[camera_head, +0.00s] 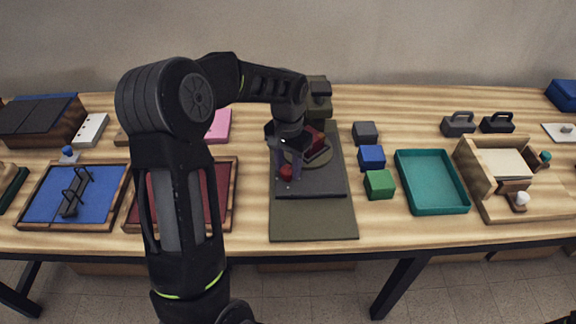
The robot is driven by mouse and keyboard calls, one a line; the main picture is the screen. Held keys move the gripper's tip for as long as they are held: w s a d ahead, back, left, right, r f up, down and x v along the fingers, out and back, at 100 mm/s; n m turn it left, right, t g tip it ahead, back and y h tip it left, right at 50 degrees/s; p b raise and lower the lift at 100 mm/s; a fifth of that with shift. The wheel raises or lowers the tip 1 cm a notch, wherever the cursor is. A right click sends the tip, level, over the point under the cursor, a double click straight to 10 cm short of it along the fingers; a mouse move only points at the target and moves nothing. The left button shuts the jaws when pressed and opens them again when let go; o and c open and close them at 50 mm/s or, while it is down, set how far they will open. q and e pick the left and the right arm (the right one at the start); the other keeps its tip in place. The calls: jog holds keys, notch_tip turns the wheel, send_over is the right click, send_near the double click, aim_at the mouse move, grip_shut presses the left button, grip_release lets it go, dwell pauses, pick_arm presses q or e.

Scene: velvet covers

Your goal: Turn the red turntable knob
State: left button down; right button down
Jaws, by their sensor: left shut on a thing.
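The red turntable knob (286,173) shows as a small red ball at the left of a dark grey board. My left gripper (285,171) reaches down from above and is shut on it. The turntable (319,157) is a round, tan-edged disc behind and to the right of the gripper, with a dark red block (315,138) on it. Part of the disc is hidden by my gripper and wrist. The dark board (320,187) lies on an olive mat (312,222). My right gripper is not in view.
Right of the board stand a grey cube (365,133), a blue cube (371,157) and a green cube (379,184). A teal tray (434,209) and a wooden box (478,185) lie farther right. Framed red (220,200) and blue (45,203) panels lie left. Bare table shows between these things.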

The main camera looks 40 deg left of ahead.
aim_at(288, 170)
pick_arm(q)
jog(key=m, duration=0.4)
jog(key=shift+m, duration=2)
jog(key=c, duration=0.9)
grip_release()
jog(key=shift+r, duration=0.1)
jog(key=shift+r, duration=3.8)
